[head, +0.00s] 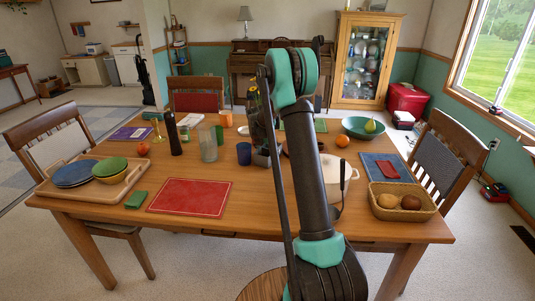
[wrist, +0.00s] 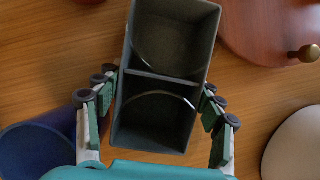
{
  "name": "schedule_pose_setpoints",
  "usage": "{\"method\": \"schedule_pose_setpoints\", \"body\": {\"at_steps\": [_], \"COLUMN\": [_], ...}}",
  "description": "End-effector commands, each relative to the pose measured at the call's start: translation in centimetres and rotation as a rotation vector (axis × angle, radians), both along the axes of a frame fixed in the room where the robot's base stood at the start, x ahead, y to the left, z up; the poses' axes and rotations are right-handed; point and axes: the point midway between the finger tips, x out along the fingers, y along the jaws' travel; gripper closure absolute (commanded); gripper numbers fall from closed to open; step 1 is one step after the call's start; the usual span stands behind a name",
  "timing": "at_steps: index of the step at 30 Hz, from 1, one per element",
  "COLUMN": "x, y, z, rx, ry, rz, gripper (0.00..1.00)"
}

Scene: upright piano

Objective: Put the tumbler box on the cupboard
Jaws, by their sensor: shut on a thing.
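The tumbler box (wrist: 163,77) is a dark grey open box with two compartments, seen from above in the wrist view. Thin curved rims show inside each compartment, perhaps of clear tumblers. My gripper (wrist: 159,84) is shut on the box, with one finger pad against each long side. In the head view my arm hides the gripper, and only a dark grey part of the box (head: 262,159) shows left of the arm on the table. I cannot tell whether it is lifted. A wooden glass-front cupboard (head: 342,62) stands at the back right.
A blue cup (wrist: 40,150) is close to the left finger. A round reddish-brown wooden thing (wrist: 270,30) with a knob and a white pot (wrist: 295,145) lie to the right. The crowded table (head: 250,215) has chairs around it. A dark vase (head: 257,115) stands behind the box.

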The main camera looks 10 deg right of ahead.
Motion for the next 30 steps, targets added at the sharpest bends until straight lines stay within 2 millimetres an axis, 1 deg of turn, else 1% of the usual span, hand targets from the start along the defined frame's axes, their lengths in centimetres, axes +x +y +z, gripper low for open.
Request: {"method": "schedule_pose_setpoints", "body": {"at_steps": [6, 7, 12, 23, 26, 30], "x": [0.0, 0.0, 0.0, 0.0, -0.3, -1.1], "y": [0.0, 0.0, 0.0, 0.0, 0.3, 0.9], "z": [-0.1, -0.2, -0.2, 0.1, 1.0, 3.2], "rx": [0.0, 0.0, 0.0, 0.0, 0.0, 0.0], "ry": [0.0, 0.0, 0.0, 0.0, 0.0, 0.0], "rz": [0.0, 0.0, 0.0, 0.0, 0.001, 0.001], "gripper": [0.61, 0.31, 0.11, 0.11, 0.11, 0.11]}}
